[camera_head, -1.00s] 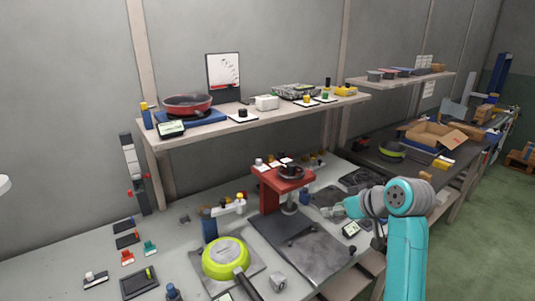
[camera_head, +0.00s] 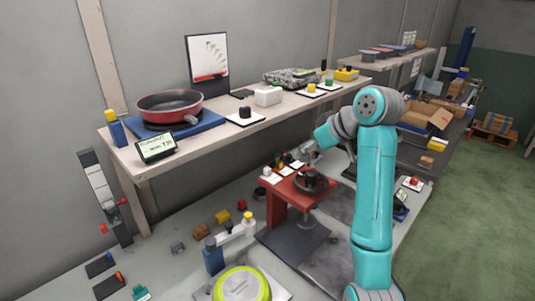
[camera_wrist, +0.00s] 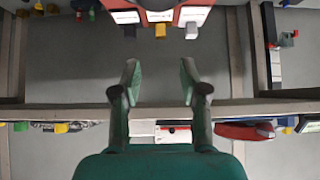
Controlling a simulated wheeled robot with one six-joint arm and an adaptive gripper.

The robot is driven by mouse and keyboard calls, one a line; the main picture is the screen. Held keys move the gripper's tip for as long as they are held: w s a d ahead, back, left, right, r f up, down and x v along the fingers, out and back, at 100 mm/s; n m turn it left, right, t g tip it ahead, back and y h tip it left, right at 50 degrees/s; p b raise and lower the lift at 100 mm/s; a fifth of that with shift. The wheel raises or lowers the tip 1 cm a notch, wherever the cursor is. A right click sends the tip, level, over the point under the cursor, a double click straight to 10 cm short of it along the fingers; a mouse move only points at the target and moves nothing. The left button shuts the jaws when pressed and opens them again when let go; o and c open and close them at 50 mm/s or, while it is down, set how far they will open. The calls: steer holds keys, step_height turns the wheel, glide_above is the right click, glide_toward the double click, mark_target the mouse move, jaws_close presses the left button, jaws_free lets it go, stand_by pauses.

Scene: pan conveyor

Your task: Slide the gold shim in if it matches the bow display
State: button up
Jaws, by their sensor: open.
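My gripper (camera_wrist: 160,82) is open, with nothing between its two fingers in the wrist view; the arm mostly hides it in the head view. A small tilted display (camera_head: 157,147) with dark text stands at the left front of the shelf. A white board with a chart (camera_head: 207,58) stands at the back of the shelf. I cannot tell which of these is the bow display, and I cannot pick out the gold shim for sure. A red press stand (camera_head: 280,200) carries a dark round wheel-like part and small white cards on the bench.
A red pan (camera_head: 170,104) sits on a blue plate on the shelf (camera_head: 190,139), with a white box (camera_head: 268,96) further right. Its edge crosses the wrist view. A lime-green pan (camera_head: 242,284) is on the bench near the front.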

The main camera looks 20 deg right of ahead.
mark_target(280, 162)
steer(key=shift+w+a+f, duration=0.25)
steer(key=shift+w+a, duration=0.05)
steer(key=shift+w, duration=0.15)
steer(key=x, duration=1)
jaws_close()
